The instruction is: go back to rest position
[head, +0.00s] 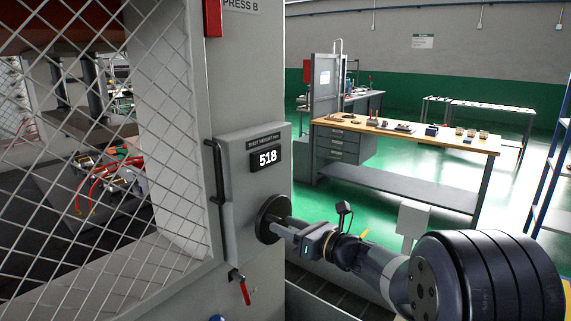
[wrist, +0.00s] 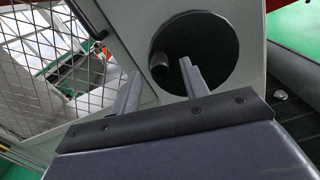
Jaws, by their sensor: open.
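My gripper (head: 276,229) is at the front of the grey press panel, close to the dark round wheel (head: 271,211). In the wrist view the two fingers of my gripper (wrist: 160,69) are spread apart in front of the wheel (wrist: 210,50). A short round peg (wrist: 158,66) on the wheel shows between the fingers, and nothing is clamped. I cannot tell whether a finger touches the wheel. My arm reaches in from the lower right in the head view.
The press panel (head: 240,185) shows 518 and has a black handle (head: 217,172) beside it. A mesh guard (head: 165,95) fills the left. A red-handled lever (head: 244,290) hangs below the panel. A workbench (head: 400,137) stands behind on open green floor.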

